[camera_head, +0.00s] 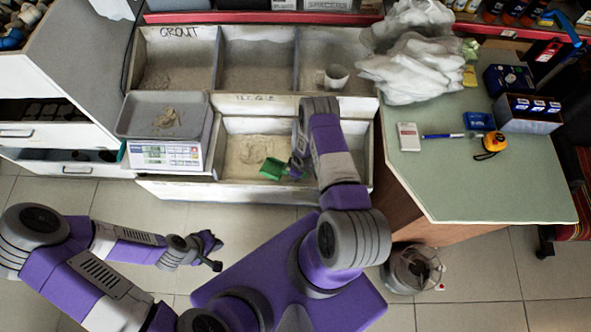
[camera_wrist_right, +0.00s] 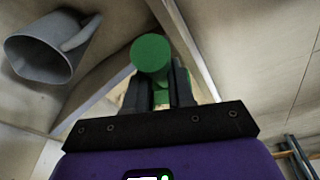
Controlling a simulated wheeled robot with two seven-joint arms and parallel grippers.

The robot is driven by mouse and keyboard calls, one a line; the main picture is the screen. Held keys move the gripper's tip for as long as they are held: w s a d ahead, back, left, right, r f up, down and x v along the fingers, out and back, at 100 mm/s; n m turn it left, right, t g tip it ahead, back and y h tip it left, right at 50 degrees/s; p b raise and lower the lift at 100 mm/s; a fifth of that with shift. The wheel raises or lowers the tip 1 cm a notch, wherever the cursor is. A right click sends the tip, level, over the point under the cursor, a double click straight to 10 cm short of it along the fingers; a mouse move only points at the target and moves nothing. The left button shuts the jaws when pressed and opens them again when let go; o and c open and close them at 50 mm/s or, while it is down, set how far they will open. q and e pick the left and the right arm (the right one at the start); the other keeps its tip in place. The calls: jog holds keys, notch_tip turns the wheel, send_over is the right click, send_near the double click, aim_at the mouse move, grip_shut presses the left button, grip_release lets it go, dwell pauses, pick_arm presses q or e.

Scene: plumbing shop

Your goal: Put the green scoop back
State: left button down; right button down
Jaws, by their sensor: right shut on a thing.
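The green scoop (camera_head: 272,169) is over the front middle bin, just above or touching the pale powder (camera_head: 252,150); I cannot tell which. My right gripper (camera_head: 294,168) reaches down into that bin and is shut on the scoop's handle. In the right wrist view the round end of the green handle (camera_wrist_right: 152,54) shows between the two dark fingers (camera_wrist_right: 160,92). The scoop's bowl is hidden there. My left gripper (camera_head: 214,254) is open and empty, low over the floor at left.
A scale (camera_head: 165,157) with a powder-bearing tray (camera_head: 142,112) stands left of the bin. A grey cup (camera_head: 336,77) sits in the back right bin; a grey mug (camera_wrist_right: 40,50) shows in the wrist view. White bags (camera_head: 410,65) and a green-topped counter (camera_head: 470,190) are at right.

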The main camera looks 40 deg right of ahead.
jog(key=shift+f+b, duration=0.3)
jog(key=shift+f, duration=0.05)
jog(key=c, duration=1)
grip_release()
jog(key=shift+r+p, duration=0.45)
jog(key=shift+p, duration=0.1)
notch_tip(320, 180, up, 11)
jog(key=s+p, duration=0.2)
jog(key=p, duration=0.2)
jog(key=s+a+r+m+y, duration=0.1)
jog(key=s+a+r+m, duration=0.2)
jog(key=a+r, duration=0.2)
jog(key=s+a+r+m+y, duration=0.1)
jog(key=s+a+r+m, duration=0.2)
jog(key=a, duration=0.5)
jog(key=s+a+r+m+g+y, duration=0.1)
jog(key=s+a+r+m, duration=0.2)
jog(key=s+a+r, duration=0.2)
jog(key=shift+s+a+r, duration=0.1)
jog(key=shift+a+r, duration=0.9)
jog(key=shift+r, duration=0.05)
